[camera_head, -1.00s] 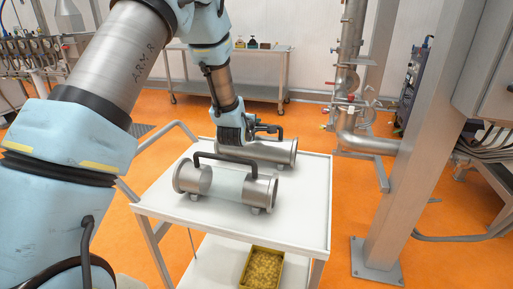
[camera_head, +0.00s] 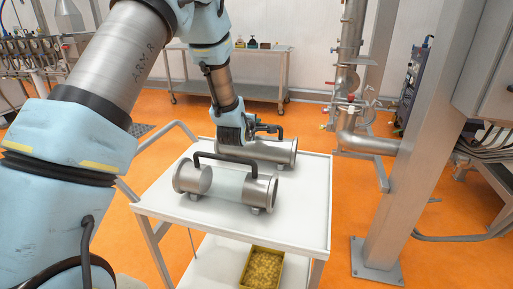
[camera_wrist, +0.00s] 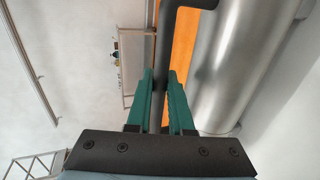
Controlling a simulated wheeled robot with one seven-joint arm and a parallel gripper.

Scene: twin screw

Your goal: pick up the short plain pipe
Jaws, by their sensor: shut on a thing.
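The short plain pipe (camera_head: 280,150) is an all-metal cylinder with flanged ends and a black handle. It lies on the white cart top (camera_head: 300,215), behind the other pipe. My gripper (camera_head: 252,133) is at the left part of its black handle (camera_head: 274,128). In the wrist view the green fingers of my gripper (camera_wrist: 160,80) are closed on the black handle (camera_wrist: 170,35), one on each side. The plain pipe's metal body (camera_wrist: 232,65) is beside the handle in that view. The left end of the plain pipe is partly hidden by my gripper.
A pipe with a clear middle section (camera_head: 230,184), metal ends and a black handle lies in front on the same cart. A yellow bin (camera_head: 262,268) is on the lower shelf. A steel column (camera_head: 395,170) and vertical pipework (camera_head: 345,100) stand to the right.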

